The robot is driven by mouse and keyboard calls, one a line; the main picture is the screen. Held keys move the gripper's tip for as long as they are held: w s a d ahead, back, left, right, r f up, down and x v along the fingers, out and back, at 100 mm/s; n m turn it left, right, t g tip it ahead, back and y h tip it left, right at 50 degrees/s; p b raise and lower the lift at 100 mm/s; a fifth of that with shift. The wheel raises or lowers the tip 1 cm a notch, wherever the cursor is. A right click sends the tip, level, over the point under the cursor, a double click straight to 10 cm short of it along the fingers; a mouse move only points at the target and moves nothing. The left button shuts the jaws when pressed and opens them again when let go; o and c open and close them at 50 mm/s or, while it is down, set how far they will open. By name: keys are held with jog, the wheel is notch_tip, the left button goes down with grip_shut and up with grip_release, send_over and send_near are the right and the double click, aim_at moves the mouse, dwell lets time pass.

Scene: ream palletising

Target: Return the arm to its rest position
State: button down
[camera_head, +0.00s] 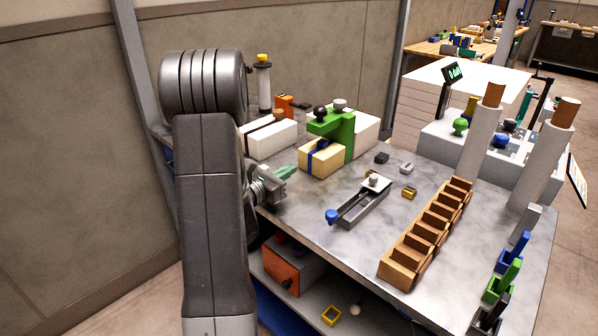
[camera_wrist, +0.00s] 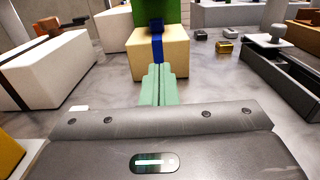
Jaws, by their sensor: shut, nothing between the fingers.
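My gripper (camera_head: 287,173) is at the left part of the grey table (camera_head: 310,225), partly hidden behind my arm in the head view. Its pale green fingers also show in the wrist view (camera_wrist: 157,86), closed together with nothing between them. They point toward a cream box with a blue band (camera_head: 321,158), which also shows ahead in the wrist view (camera_wrist: 183,60); a gap appears to lie between them. A green block-shaped fixture (camera_head: 337,128) stands at that box. My arm rises large at the left of the head view.
A white box (camera_head: 270,140) lies behind my gripper. A grey slide device (camera_head: 362,202) with a blue knob lies right of it. A wooden row of bins (camera_head: 428,235) runs along the right, with tall white rolls (camera_head: 482,132) behind. Bare table lies between the slide device and bins.

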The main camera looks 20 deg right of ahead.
jog(key=v, duration=0.7)
jog(key=shift+w+a+f, duration=0.2)
jog(key=shift+w, duration=0.05)
